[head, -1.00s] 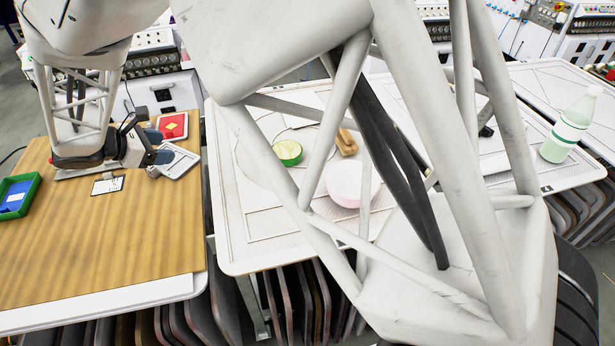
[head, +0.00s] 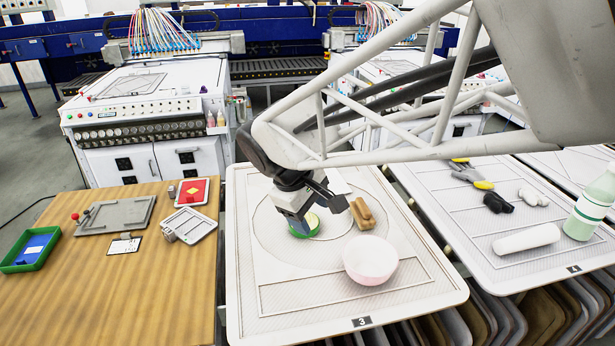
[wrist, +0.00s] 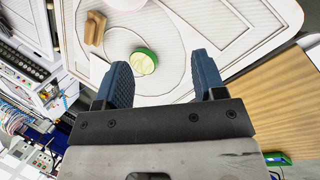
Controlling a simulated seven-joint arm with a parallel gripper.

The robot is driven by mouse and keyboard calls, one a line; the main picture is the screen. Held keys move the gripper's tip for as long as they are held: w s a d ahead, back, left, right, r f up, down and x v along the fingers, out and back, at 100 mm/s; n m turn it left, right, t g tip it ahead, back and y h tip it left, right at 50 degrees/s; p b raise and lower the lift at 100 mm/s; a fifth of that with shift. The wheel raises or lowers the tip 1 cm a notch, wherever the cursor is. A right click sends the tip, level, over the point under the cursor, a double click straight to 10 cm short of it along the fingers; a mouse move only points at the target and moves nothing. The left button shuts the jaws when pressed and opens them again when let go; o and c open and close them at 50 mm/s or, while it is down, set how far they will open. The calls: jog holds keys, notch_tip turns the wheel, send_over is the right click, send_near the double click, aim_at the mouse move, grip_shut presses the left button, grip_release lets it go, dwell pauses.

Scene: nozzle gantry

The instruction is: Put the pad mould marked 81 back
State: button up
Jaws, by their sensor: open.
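A round green piece with a pale yellow-green top (head: 310,231) lies on the white tray marked 3 (head: 340,322); I can read no number 81 on it or on anything else. It also shows in the wrist view (wrist: 144,62), ahead of the fingertips and between their lines. My gripper (head: 325,207) is over that tray, in front of the green piece in the head view and partly hiding it. In the wrist view my gripper (wrist: 165,68) has its two blue fingers wide apart with nothing between them.
A brown wooden-looking block (head: 363,213) and a pinkish-white bowl (head: 370,260) stand close right of the green piece. The wooden table (head: 120,290) at left holds a grey plate (head: 115,215), red tray (head: 198,191), pale frame (head: 190,225) and green-rimmed blue tray (head: 30,250). A bottle (head: 590,205) stands far right.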

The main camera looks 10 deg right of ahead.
jog(key=s+d+m+y, duration=0.2)
jog(key=s+d+m, duration=0.1)
jog(key=s, duration=0.4)
jog(key=s+d+m+t+y, duration=0.1)
jog(key=s+d+m, duration=0.3)
jog(key=s, duration=0.3)
jog(key=shift+s+m+t+y, duration=0.3)
jog(key=shift+s+m+y, duration=0.1)
jog(key=shift+m, duration=0.3)
